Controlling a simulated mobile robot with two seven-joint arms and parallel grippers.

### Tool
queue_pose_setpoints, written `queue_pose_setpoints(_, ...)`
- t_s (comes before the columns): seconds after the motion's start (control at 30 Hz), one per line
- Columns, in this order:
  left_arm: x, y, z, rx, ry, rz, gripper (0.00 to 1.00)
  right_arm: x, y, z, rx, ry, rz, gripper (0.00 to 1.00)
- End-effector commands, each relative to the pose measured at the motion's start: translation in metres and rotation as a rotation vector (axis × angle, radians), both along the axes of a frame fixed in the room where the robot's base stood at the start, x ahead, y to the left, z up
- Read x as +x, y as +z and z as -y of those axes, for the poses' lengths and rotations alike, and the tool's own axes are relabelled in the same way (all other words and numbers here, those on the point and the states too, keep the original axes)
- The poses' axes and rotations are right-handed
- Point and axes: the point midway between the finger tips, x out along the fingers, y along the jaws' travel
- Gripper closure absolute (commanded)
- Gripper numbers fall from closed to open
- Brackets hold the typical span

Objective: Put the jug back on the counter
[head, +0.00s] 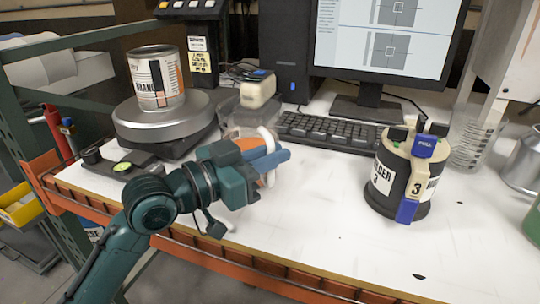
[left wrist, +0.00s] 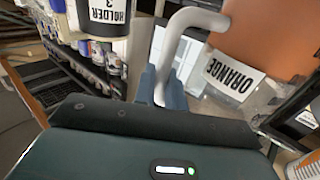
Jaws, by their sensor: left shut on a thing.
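The jug is orange with a white handle and an ORANGE label. In the left wrist view the jug (left wrist: 275,32) fills the upper right. In the head view only a small orange part of the jug (head: 247,144) and its white handle (head: 267,141) show behind my gripper. My left gripper (head: 270,160) is over the front left part of the white counter (head: 310,205). Its blue fingers are shut on the handle, also in the left wrist view (left wrist: 161,86). The jug's base is hidden, so I cannot tell whether it touches the counter. My right gripper is not in view.
A black holder marked 3 (head: 402,180) stands at the right. A paint can (head: 156,80) sits on a round grey machine (head: 165,118) at the left. A keyboard (head: 328,131) and monitor (head: 385,35) are behind. The counter between gripper and holder is clear.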

Motion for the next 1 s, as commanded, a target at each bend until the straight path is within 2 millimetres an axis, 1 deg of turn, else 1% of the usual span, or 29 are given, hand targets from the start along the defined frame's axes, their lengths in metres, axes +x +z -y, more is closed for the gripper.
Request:
queue_pose_setpoints(0.03,0.0,0.003,0.0,-0.002,0.0,0.008,1.0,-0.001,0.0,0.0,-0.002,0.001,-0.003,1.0)
queue_pose_setpoints(0.17,0.0,0.0,0.0,-0.002,0.001,0.008,1.0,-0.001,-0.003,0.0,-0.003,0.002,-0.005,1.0)
queue_pose_setpoints(0.2,0.0,-0.003,0.0,0.0,0.0,0.0,0.87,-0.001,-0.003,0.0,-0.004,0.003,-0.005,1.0)
queue_pose_setpoints(0.47,0.0,-0.002,0.0,0.0,0.0,0.0,0.66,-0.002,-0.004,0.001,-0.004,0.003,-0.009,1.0)
queue_pose_setpoints(0.67,0.0,-0.002,0.0,0.0,0.0,0.0,0.66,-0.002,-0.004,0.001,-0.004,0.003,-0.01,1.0)
queue_pose_setpoints(0.77,0.0,0.002,0.0,-0.001,-0.001,0.001,0.66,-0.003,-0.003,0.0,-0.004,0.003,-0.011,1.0)
queue_pose_setpoints(0.87,-0.006,0.0,-0.009,0.002,0.002,0.001,0.66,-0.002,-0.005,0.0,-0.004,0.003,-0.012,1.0)
queue_pose_setpoints(1.0,-0.023,-0.002,-0.031,0.006,0.003,0.001,0.66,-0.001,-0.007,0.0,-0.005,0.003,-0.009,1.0)
